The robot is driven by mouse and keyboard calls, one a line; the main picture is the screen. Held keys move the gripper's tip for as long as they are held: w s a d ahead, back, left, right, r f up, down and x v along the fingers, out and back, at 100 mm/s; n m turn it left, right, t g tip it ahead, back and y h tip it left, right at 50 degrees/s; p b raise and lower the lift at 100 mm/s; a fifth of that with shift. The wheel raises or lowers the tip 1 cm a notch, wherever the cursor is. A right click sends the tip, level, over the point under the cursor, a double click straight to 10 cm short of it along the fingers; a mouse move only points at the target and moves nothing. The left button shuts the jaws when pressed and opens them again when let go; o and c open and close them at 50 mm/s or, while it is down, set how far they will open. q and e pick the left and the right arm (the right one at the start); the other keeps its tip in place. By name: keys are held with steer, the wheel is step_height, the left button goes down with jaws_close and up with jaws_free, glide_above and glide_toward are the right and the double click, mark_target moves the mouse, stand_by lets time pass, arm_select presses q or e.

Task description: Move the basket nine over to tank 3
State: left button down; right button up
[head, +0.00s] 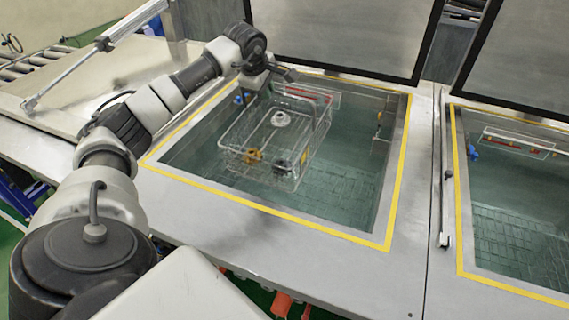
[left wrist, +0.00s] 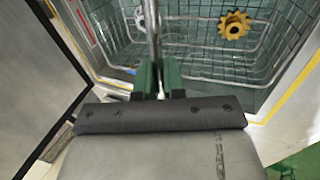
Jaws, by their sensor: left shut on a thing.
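A wire basket (head: 275,140) hangs in or just above the opening of the middle tank (head: 355,205), which has a yellow border. It holds a yellow-brown gear (head: 253,157), a dark part (head: 283,166) and a pale round part (head: 281,119). My left gripper (head: 268,80) is above the basket's far left side. In the left wrist view its fingers (left wrist: 158,78) are shut on the upright metal handle of the basket, whose wires (left wrist: 200,60) and gear (left wrist: 233,25) show beyond. No number on the basket can be read. My right gripper is out of view.
Another yellow-bordered tank (head: 510,225) is open at the right, with a raised lid (head: 525,60) behind it. A raised lid (head: 350,30) also stands behind the middle tank. A closed lid (head: 80,85) with a gas strut lies at the left. A metal divider separates the two open tanks.

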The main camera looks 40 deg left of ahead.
arm_select(q)
steer(key=shift+r+p, duration=1.9)
steer(key=shift+r, duration=0.85)
stand_by(2.8)
